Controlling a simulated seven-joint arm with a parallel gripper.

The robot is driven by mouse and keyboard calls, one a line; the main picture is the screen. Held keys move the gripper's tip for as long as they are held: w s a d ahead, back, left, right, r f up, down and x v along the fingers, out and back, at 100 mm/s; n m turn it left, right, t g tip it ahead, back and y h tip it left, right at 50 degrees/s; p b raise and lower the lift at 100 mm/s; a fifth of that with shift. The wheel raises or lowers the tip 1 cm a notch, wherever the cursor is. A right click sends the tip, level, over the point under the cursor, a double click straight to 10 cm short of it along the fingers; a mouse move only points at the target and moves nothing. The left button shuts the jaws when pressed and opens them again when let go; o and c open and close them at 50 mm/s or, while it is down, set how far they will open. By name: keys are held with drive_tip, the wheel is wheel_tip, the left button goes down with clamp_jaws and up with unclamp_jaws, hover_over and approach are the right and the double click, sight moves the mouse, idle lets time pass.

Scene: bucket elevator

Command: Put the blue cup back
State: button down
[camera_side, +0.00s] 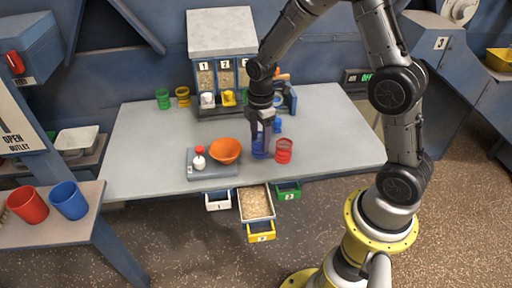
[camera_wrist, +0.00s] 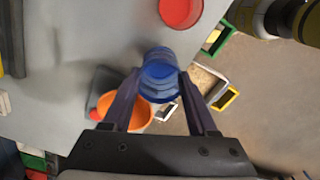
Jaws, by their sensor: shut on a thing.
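A translucent blue cup (camera_side: 261,150) is between the fingers of my gripper (camera_side: 264,124), over the middle of the work table, just left of a translucent red cup (camera_side: 283,151). In the wrist view my gripper (camera_wrist: 158,80) is shut on the blue cup (camera_wrist: 160,72), one finger on each side. I cannot tell whether the cup touches the table. Another small blue item (camera_side: 277,126) shows partly behind my gripper. A larger blue cup (camera_side: 69,202) stands on the side table at the left.
An orange bowl (camera_side: 225,150) and a white bottle with a red cap (camera_side: 199,158) are on a grey scale-like box. A numbered dispenser (camera_side: 222,55) stands behind. Open drawers (camera_side: 256,203) jut from the front edge.

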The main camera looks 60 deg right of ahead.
sight(256, 148)
drive_tip(key=shift+w+f, duration=0.45)
drive_tip(key=shift+f, duration=0.1)
drive_tip(key=shift+w+d+f, duration=0.1)
drive_tip(key=shift+w+f, duration=0.05)
drive_tip(key=shift+f, duration=0.8)
drive_tip(key=shift+w+f, duration=0.1)
drive_tip(key=shift+f, duration=0.8)
drive_tip(key=shift+f, duration=0.15)
drive_tip(key=shift+c, duration=0.9)
unclamp_jaws()
